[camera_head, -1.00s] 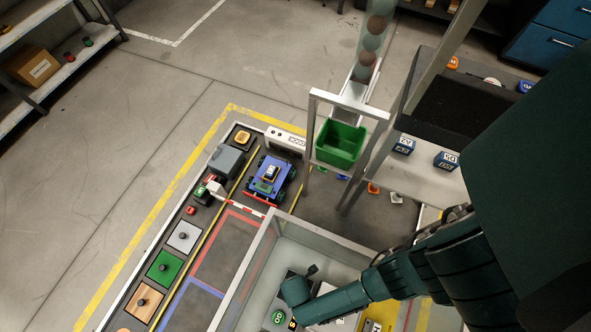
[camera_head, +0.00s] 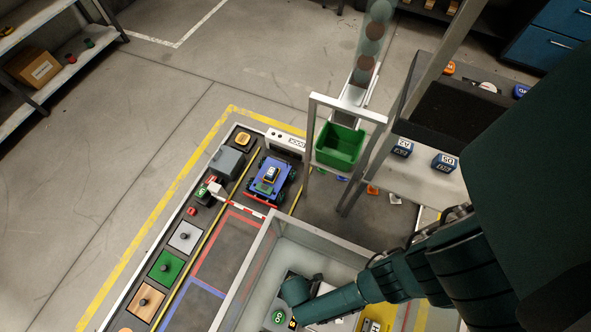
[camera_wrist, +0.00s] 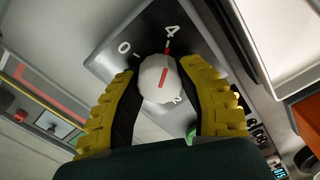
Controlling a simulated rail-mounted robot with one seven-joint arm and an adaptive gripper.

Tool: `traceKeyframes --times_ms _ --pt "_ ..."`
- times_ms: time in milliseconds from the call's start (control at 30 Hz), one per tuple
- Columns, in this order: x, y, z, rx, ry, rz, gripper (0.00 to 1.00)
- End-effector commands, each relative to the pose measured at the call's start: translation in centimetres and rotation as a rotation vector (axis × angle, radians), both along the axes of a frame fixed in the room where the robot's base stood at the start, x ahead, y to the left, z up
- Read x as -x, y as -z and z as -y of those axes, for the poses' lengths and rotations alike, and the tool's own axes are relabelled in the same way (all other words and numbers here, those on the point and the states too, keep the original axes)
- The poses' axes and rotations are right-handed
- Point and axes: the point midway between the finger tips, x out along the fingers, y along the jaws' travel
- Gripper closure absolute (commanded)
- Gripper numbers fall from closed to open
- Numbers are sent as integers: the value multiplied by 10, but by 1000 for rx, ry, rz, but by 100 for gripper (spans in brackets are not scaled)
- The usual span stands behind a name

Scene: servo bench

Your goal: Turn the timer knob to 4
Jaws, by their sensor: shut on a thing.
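The white round timer knob (camera_wrist: 161,79) stands on a dark grey dial plate (camera_wrist: 116,48) in the wrist view. The plate carries the printed marks 0, 4 and 2. The lower edge of the knob is near the 2. In the head view the knob is hidden by my arm and cannot be made out.
In the head view, a clear-walled box (camera_head: 259,262) surrounds my arm's end, with a green GO button (camera_head: 278,316) inside. A green bin (camera_head: 340,146) hangs under a ball tube (camera_head: 370,45). A blue toy car (camera_head: 270,180) stands on the bench left of it.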

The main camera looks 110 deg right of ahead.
Motion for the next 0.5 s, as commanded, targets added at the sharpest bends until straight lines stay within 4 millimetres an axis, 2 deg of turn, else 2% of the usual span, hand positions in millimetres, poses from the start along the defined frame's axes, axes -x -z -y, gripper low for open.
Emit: traceKeyframes --times_ms 133,167,300,500 --pt "3 2 0 -1 0 -5 97" --pt "3 2 0 -1 0 -5 55" --pt "2 2 0 -1 -1 -4 29" --pt "1 1 0 0 -1 -2 29"
